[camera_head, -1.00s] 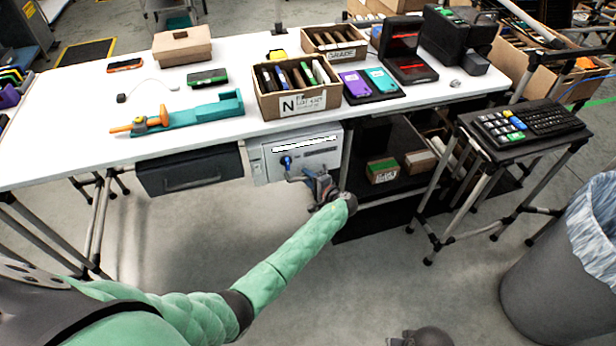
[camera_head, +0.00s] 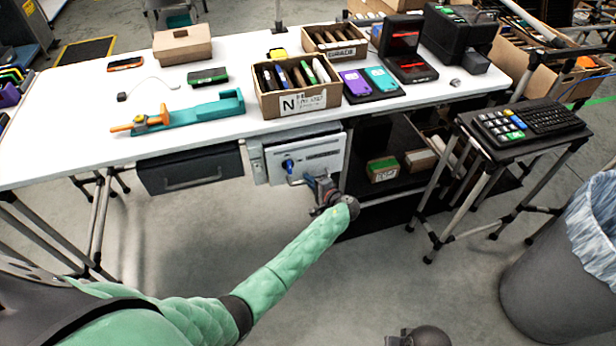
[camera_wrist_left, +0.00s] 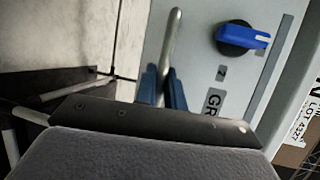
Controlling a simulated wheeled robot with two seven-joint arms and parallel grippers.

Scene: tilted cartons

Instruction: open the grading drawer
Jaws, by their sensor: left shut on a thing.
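The grading drawer (camera_head: 322,161) is a light grey front with a blue knob (camera_head: 288,165), under the table's front edge. Its front stands a little forward of its grey housing. In the left wrist view the drawer front (camera_wrist_left: 200,73) shows the blue knob (camera_wrist_left: 243,39), part of a label and a metal bar handle (camera_wrist_left: 173,42). My left gripper (camera_head: 302,182) is at the handle. Its blue fingertips (camera_wrist_left: 164,88) are shut around the handle's near part, and the grey gripper body hides the rest.
A dark closed drawer (camera_head: 190,170) hangs to the left of the grading drawer. The white table (camera_head: 80,130) above bears a carton marked N (camera_head: 305,101) and a teal tool (camera_head: 205,112). A stand with a keyboard (camera_head: 530,122) is at right.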

